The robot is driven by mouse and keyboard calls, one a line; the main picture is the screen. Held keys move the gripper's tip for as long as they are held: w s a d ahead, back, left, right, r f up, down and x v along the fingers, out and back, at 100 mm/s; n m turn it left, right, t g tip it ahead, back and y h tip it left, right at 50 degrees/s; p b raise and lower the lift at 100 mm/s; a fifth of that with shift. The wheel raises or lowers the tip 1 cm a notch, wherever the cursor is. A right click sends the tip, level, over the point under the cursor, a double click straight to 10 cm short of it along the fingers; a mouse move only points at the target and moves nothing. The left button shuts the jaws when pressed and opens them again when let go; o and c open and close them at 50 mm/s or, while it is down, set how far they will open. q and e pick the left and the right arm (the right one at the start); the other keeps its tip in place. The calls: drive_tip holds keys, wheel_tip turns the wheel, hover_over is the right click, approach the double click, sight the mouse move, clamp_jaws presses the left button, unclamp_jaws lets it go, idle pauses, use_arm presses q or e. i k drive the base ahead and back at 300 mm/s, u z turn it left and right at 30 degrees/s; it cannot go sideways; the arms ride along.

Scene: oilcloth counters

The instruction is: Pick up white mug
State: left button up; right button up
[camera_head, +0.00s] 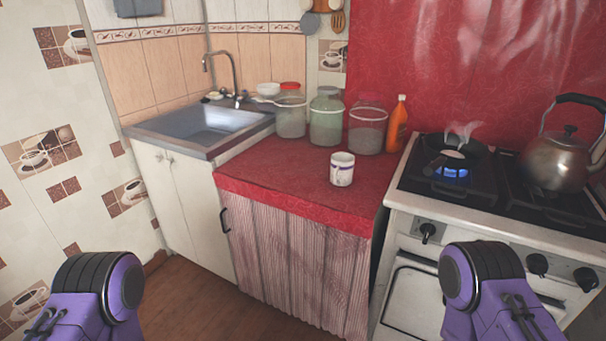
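A white mug (342,169) with a dark band stands upright on the red oilcloth counter (275,172), near its front right part. Its handle side is hard to make out. Purple and black parts of my left and right arms show at the lower left and lower right corners, well short of the counter. Neither gripper's fingers are in view.
Behind the mug stand several glass jars (326,118) and an orange bottle (397,124). A metal sink (205,128) is at the left. At the right, the gas stove (480,203) has a lit burner under a steaming pan (453,152) and a metal kettle (556,162).

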sight(340, 172)
drive_tip(key=u, duration=1.15)
drive_tip(key=k, duration=0.95)
drive_tip(key=z, duration=1.2)
drive_tip(key=i, duration=0.5)
drive_tip(key=u, duration=0.05)
